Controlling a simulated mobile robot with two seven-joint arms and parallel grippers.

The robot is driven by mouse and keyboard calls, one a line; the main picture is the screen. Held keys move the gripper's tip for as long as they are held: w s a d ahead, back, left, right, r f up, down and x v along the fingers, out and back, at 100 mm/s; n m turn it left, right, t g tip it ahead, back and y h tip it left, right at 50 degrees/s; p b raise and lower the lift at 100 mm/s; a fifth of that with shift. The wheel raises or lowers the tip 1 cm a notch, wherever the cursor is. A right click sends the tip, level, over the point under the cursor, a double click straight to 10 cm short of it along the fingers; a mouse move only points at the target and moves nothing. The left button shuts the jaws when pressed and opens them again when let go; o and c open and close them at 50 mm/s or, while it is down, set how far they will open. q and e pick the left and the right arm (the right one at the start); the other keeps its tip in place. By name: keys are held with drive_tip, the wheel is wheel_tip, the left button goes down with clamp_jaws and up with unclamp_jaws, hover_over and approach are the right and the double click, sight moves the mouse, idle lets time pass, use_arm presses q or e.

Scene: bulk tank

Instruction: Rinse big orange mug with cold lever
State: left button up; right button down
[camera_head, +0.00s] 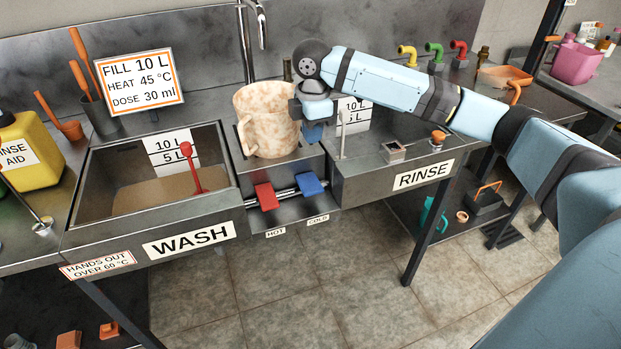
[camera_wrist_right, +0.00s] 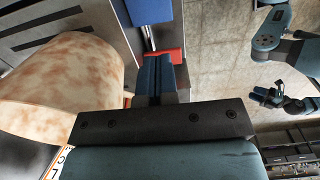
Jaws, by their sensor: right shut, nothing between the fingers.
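The big mug (camera_head: 268,118), mottled beige and pale orange, stands upright on the ledge between the basins, below the tap spout (camera_head: 262,30). It fills the left of the right wrist view (camera_wrist_right: 60,85). The blue cold lever (camera_head: 311,184) sits on the front rail, right of the red hot lever (camera_head: 266,197). My right gripper (camera_head: 313,132) is beside the mug's right side, above and behind the cold lever. Its fingers (camera_wrist_right: 158,62) are shut and empty. I cannot tell whether it touches the mug.
The wash basin (camera_head: 98,172) is at the left, with a red-handled tool (camera_head: 193,168) in it. The rinse basin (camera_head: 350,190) is at the right, partly behind my right arm. A sign (camera_head: 139,80) stands behind the wash basin. Floor in front of the levers is clear.

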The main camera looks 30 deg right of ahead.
sight(312, 187)
wheel_tip(312, 187, down, 14)
drive_tip(key=b, duration=0.3)
use_arm(q)
drive_tip(key=shift+w+d+f+t, duration=0.15)
drive_tip(key=shift+d+f+t, duration=0.1)
drive_tip(key=shift+d+t, duration=0.05)
